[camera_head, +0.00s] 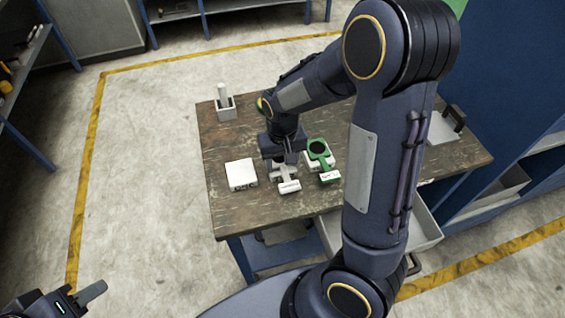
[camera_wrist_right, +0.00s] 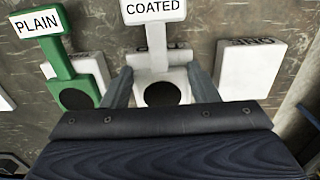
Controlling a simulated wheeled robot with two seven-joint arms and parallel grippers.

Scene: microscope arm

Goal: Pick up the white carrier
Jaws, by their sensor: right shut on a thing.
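The white carrier (camera_head: 287,184) is a paddle with a "COATED" label plate on its handle and a round dark disc in its head; it also shows in the right wrist view (camera_wrist_right: 153,12). My right gripper (camera_head: 284,162) reaches down over its head from behind. In the right wrist view the two fingers of this gripper (camera_wrist_right: 160,86) close on the head from both sides. I cannot tell whether the carrier is clear of the white block behind it. My left gripper (camera_head: 84,296) is at the lower left, away from the table, its jaw opening unclear.
A green carrier (camera_head: 319,151) labelled "PLAIN" (camera_wrist_right: 38,22) sits close by on a white block. A white box (camera_head: 241,174) is on the other side. A grey holder (camera_head: 226,111) with an upright stick stands at the wooden table's (camera_head: 232,215) back left. The table's front left is clear.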

